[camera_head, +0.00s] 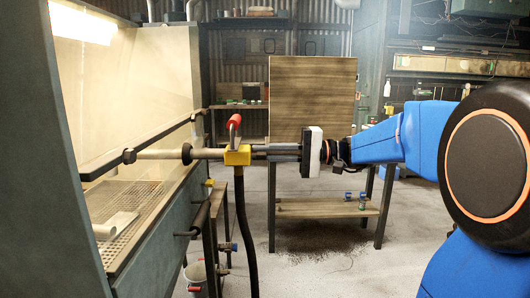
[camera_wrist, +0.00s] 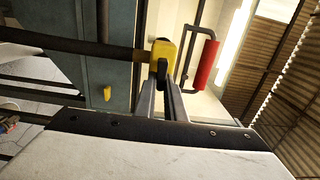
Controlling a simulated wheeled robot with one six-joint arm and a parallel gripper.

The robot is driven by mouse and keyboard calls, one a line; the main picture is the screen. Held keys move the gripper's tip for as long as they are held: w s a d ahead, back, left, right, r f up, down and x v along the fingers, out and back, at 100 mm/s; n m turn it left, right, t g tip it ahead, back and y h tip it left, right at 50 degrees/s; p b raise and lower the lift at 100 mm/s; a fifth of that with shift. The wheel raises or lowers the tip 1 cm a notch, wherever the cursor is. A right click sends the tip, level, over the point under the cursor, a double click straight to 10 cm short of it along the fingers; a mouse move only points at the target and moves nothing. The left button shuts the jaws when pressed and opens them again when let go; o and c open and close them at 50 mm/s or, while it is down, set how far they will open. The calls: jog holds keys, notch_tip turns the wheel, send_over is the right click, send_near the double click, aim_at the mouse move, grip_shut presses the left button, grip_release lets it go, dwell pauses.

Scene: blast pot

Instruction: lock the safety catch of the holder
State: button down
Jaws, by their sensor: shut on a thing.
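The yellow holder (camera_head: 237,156) sits on a horizontal pipe at the open front of the cabinet; a lever with a red grip (camera_head: 235,120) rises from it. In the wrist view the yellow holder (camera_wrist: 163,48) is at top centre, with the red grip (camera_wrist: 206,63) to its right. My gripper (camera_head: 257,152) reaches in from the right, its fingertips at the holder. In the wrist view my gripper (camera_wrist: 162,84) is shut on a small dark part at the holder's near face. The fingers partly hide this part, and I cannot tell whether the catch is locked.
A dark hose (camera_head: 248,230) hangs below the holder. The cabinet (camera_head: 70,120) fills the left, with a grating (camera_head: 120,205) inside and a bar across its opening. A bucket (camera_head: 195,278) stands beneath. A wooden table (camera_head: 320,208) stands behind; the floor right of it is clear.

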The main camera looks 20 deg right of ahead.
jog(key=shift+f+m, duration=0.1)
jog(key=shift+m, duration=0.3)
jog(key=c, duration=1.8)
grip_release()
jog(key=shift+d, duration=0.15)
jog(key=v, duration=1.7)
